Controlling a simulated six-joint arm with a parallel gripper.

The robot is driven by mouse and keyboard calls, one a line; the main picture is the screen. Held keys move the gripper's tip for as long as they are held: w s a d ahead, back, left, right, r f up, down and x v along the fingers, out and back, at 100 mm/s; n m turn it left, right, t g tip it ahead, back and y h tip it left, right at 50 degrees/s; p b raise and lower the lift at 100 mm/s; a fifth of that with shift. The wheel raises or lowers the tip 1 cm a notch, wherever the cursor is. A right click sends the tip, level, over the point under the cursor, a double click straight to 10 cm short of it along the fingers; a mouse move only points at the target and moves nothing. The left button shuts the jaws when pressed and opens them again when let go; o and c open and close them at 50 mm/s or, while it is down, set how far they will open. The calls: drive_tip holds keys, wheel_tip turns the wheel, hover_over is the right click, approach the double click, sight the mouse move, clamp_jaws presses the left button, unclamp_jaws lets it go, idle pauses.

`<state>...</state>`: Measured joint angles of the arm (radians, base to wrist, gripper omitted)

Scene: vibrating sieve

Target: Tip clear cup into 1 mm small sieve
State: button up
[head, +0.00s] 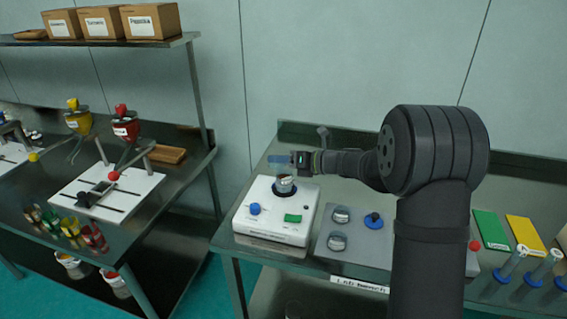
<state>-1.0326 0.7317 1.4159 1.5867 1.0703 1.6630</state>
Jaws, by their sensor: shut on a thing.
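My gripper (300,160) is shut on the clear cup (279,159), a small see-through bluish shape at its tip. The cup is held above the white vibrating machine (262,226) and looks tilted onto its side. Just below it, a small round sieve (285,184) sits on the dark round seat of the machine. The cup's mouth and contents are too small to make out. I cannot tell whether anything is falling into the sieve.
A blue knob (255,209) and a green switch (293,218) are on the machine's front. Metal lids or sieves (338,242) lie on a grey plate to its right. Green (490,230) and yellow (525,233) cards lie farther right. Another bench (185,190) stands left.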

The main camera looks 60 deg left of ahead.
drive_tip(key=r+n+t, duration=0.1)
drive_tip(key=n, duration=0.1)
drive_tip(key=r+n+t, duration=0.2)
drive_tip(key=shift+s+r+n, duration=0.2)
drive_tip(key=shift+n, duration=0.2)
